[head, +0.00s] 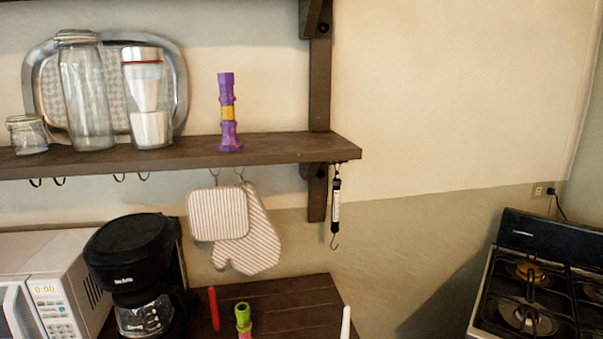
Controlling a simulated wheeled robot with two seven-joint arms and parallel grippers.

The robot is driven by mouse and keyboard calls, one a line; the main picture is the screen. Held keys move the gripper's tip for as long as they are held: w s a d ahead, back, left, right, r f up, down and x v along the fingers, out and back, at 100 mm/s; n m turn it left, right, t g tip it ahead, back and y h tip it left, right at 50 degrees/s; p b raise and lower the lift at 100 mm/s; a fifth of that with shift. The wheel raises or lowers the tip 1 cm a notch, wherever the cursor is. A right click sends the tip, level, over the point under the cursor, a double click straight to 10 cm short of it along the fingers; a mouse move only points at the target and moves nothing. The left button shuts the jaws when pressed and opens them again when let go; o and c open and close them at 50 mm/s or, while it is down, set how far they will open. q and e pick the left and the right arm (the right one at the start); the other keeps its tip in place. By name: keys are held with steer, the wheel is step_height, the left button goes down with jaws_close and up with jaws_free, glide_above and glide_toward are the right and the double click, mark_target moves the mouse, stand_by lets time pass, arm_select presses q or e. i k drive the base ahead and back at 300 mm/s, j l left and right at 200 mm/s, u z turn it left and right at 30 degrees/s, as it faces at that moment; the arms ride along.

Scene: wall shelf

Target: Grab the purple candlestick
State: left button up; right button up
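The purple candlestick (228,112) stands upright on the wooden wall shelf (290,149), near its right end. It has a yellow band around its middle. Neither of my grippers is in the head view, and nothing touches the candlestick.
A glass jar (88,95), a white-filled glass container (151,100) and a silver tray (180,75) stand left of the candlestick. Mitts (218,214) and a hanging scale (336,208) hang below. A coffee maker (133,254), microwave (50,275) and green candlestick (243,320) are lower; a stove (530,285) stands right.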

mark_target(229, 142)
steer(key=l+u, duration=0.1)
steer(key=l, duration=0.4)
steer(key=k+l+u, duration=0.1)
steer(key=l, duration=0.4)
steer(key=k+l+u, duration=0.1)
steer(key=l, duration=0.35)
